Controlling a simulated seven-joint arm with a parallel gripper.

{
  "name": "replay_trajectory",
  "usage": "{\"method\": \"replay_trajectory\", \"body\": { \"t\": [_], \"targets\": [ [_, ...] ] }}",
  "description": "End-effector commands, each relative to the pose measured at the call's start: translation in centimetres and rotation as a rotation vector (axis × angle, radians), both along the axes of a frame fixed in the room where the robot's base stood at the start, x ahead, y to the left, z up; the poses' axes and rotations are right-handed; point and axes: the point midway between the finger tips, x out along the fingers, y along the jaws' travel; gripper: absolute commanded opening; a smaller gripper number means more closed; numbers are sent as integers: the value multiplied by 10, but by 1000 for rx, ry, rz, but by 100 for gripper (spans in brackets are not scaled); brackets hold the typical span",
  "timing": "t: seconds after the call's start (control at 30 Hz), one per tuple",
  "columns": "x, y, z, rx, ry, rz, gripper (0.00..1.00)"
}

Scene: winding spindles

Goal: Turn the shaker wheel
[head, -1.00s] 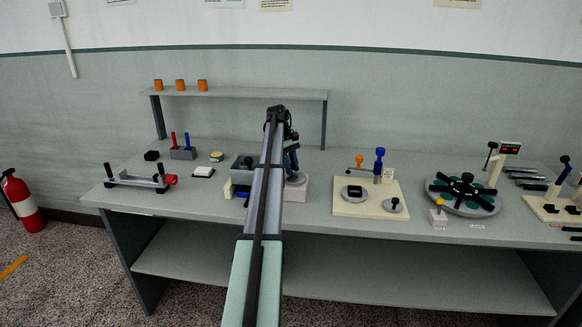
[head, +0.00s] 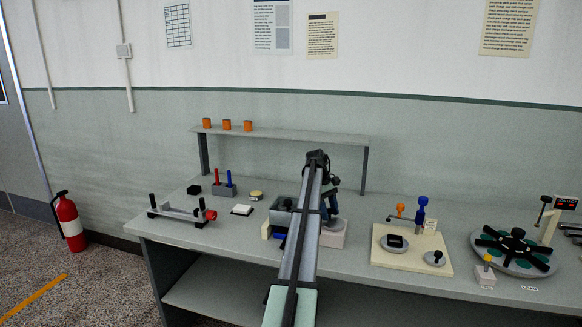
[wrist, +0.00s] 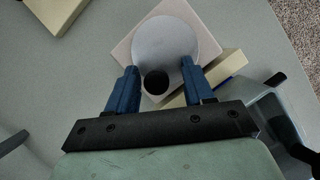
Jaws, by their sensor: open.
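The shaker wheel appears to be the smooth grey disc (wrist: 165,40) with a black upright knob (wrist: 155,83) near its rim. It lies on a pale pinkish block (wrist: 126,46). In the head view the block (head: 333,238) stands near the bench's front edge, partly hidden by my arm. My gripper (wrist: 159,68) has two blue fingers, spread apart and empty. In the wrist view the knob shows between the fingers, with a gap on both sides. I cannot tell whether the fingertips are level with it. In the head view my gripper (head: 331,203) is over the block.
A grey open box (head: 281,214) stands just left of the block. A cream board (head: 411,260) with pans is to the right, then a round carousel (head: 513,263). A raised shelf (head: 280,135) stands behind. A red-knobbed roller stand (head: 181,211) is at left.

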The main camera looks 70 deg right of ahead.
Motion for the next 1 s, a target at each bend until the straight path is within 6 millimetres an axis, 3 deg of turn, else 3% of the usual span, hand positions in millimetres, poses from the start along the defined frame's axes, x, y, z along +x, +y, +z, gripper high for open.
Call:
{"method": "replay_trajectory", "body": {
  "t": [0.43,1.0],
  "targets": [
    [7,12,0,-1,1,404,52],
    [42,2,86,-2,1,393,52]
  ]
}}
